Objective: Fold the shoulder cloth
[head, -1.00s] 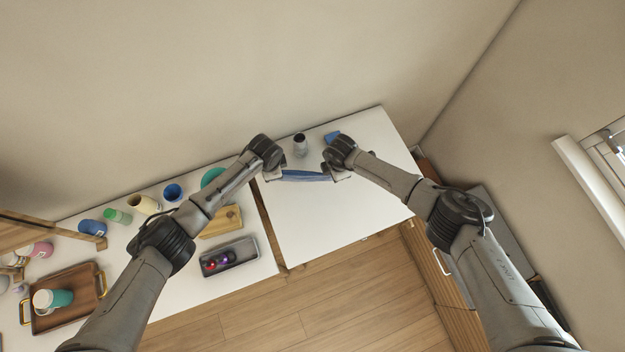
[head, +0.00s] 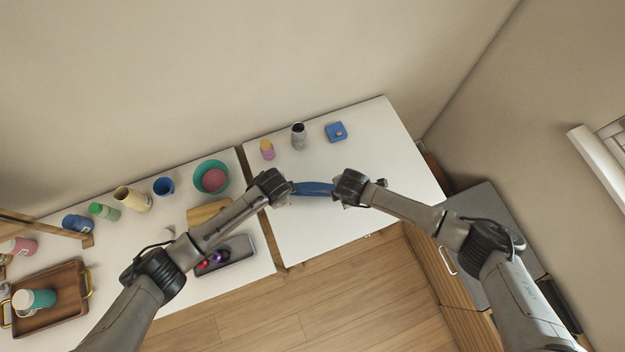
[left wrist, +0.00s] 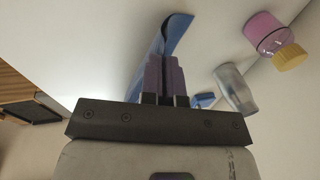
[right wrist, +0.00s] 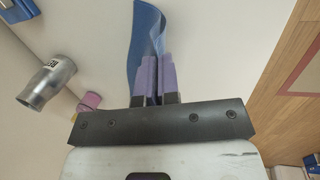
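The blue cloth (head: 313,188) spans between my two grippers over the white counter in the head view. My left gripper (head: 289,190) is at the cloth's left end. In the left wrist view its purple fingers (left wrist: 165,75) are closed together on the cloth (left wrist: 172,38). My right gripper (head: 337,190) is at the cloth's right end. In the right wrist view its fingers (right wrist: 154,75) are closed together on the cloth (right wrist: 147,32), which curves away from them. The fingers hide the gripped ends.
A teal bowl (head: 197,178) and grey tray (head: 240,252) are on the left counter. The right counter's front (head: 315,240) is clear.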

